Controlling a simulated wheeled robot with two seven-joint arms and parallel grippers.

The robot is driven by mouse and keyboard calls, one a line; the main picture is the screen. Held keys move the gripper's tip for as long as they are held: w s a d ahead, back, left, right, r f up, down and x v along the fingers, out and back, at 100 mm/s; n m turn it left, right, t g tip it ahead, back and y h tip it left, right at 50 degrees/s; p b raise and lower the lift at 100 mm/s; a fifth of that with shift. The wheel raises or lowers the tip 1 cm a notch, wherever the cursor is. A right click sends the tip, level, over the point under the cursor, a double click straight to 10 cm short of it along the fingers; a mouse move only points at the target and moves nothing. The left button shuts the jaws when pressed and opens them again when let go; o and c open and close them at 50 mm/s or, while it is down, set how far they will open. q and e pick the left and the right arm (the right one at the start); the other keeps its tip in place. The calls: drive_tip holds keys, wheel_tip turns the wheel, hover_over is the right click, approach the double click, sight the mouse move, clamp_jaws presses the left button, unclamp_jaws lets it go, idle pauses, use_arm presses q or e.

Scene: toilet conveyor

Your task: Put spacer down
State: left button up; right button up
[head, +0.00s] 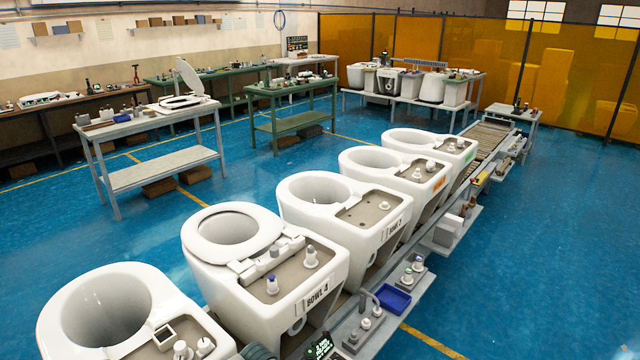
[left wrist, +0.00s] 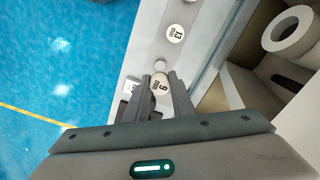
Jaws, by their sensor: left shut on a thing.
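In the left wrist view my left gripper (left wrist: 163,86) is shut on a small pale round piece (left wrist: 160,82) marked with what looks like a 9; I take it to be the spacer. It is over a narrow light grey ledge (left wrist: 150,42). How far the held piece is above the ledge cannot be told. In the head view, dark parts with green lights show at the bottom edge, but no fingertips are clear. My right gripper is not in view.
Several white toilet bowls stand in a row on the conveyor (head: 487,143), including Bowl 4 (head: 262,306). A blue tray (head: 392,299) and small fittings (head: 414,270) are on the side ledge. Blue floor (head: 540,250) is free to the right.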

use_arm(q)
drive_tip(key=w+d+r+b, duration=0.1)
drive_tip(key=w+r+b, duration=0.25)
drive_tip(key=r, duration=0.45)
drive_tip(key=s+r+b, duration=0.2)
drive_tip(key=r, duration=0.5)
drive_tip(key=s+r+n+b, duration=0.1)
drive_tip(key=s+r+b, duration=0.1)
drive_tip(key=r, duration=0.5)
drive_tip(key=shift+s+a+r, duration=0.35)
drive_tip(key=shift+s, duration=0.4)
drive_tip(key=shift+n, duration=0.3)
drive_tip(key=s+a+r+b, duration=0.1)
drive_tip(key=s, duration=0.2)
drive_tip(key=s+a+r+b, duration=0.1)
drive_tip(key=s+a+r, duration=0.1)
drive_tip(key=s, duration=0.1)
drive_tip(key=s+a+r+b, duration=0.1)
drive_tip(key=s+r, duration=0.1)
drive_tip(key=s, duration=0.1)
drive_tip(key=shift+s+a+r, duration=0.15)
drive_tip(key=shift+s+r, duration=0.1)
drive_tip(key=shift+s, duration=0.05)
